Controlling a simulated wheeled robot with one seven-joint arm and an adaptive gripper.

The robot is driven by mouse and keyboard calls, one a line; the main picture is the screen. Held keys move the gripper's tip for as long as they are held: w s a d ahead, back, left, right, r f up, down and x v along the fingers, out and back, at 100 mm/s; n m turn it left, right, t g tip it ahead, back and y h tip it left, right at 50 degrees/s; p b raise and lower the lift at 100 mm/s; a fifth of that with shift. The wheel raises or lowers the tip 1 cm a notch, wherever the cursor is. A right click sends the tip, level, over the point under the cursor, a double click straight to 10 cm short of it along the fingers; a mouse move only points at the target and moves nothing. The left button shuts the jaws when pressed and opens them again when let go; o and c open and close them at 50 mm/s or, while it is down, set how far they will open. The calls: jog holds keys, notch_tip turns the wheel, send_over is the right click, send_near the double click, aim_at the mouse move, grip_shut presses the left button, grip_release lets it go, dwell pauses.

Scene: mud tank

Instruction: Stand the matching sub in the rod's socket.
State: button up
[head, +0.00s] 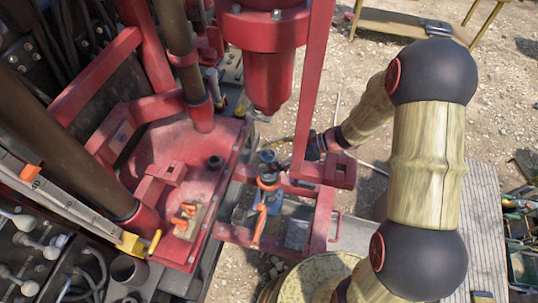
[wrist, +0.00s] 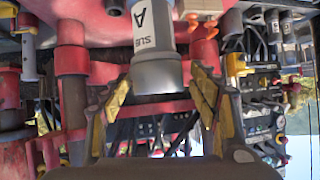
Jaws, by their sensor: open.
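In the wrist view a grey cylindrical sub (wrist: 156,55) with a white label reading "SUB A" comes down from the top edge, its upper part cut off. My gripper (wrist: 160,85) is open, with one yellow-padded finger on each side of the sub's lower end. Gaps show between the fingers and the sub. In the head view my gripper is small and partly hidden by a red upright, beside a grey upright piece (head: 267,160) above an orange ring. I cannot tell for sure that this piece is the same sub. I cannot make out the rod's socket clearly.
A red upright (head: 313,85) and a red hanging housing (head: 270,75) stand close to my gripper. A wooden block with orange pieces (head: 187,218) and a dark short cylinder (head: 215,162) are on the red deck (head: 190,150). Open gravel (head: 350,75) lies behind.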

jog(key=v, duration=1.2)
dwell(0.3)
